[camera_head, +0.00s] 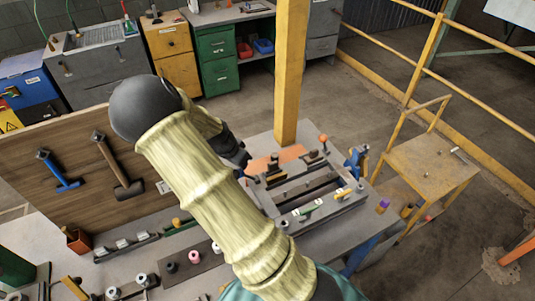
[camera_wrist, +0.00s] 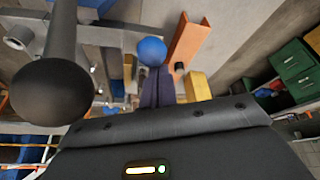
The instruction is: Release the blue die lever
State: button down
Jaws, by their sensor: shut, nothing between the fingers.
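A blue ball knob (camera_wrist: 152,50), which looks like the end of the blue die lever, shows near the top middle of the wrist view. My gripper (camera_wrist: 157,78) is a dark narrow shape just below that knob, shut and empty. Whether it touches the knob or is only in front of it, I cannot tell. In the head view my arm covers the middle, and only a dark part of my gripper (camera_head: 236,154) shows past it, by the left side of the grey machine (camera_head: 330,212). I cannot pick out the blue lever there.
A dark round knob (camera_wrist: 50,92) on a thick bar is close at the left of the wrist view. A yellow post (camera_head: 291,75) stands behind the machine. A wooden tool board (camera_head: 75,165) is at left, and a yellow side table (camera_head: 430,165) at right. Open floor lies behind.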

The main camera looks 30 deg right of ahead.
dwell(0.4)
jog(key=w+d+r+p, duration=0.2)
jog(key=d+r, duration=0.1)
jog(key=s+a+r+b, duration=0.1)
jog(key=a+r+b, duration=0.2)
jog(key=a, duration=0.5)
jog(key=shift+b+v, duration=0.3)
jog(key=shift+v, duration=0.55)
notch_tip(320, 180, up, 10)
jog(key=p, duration=1)
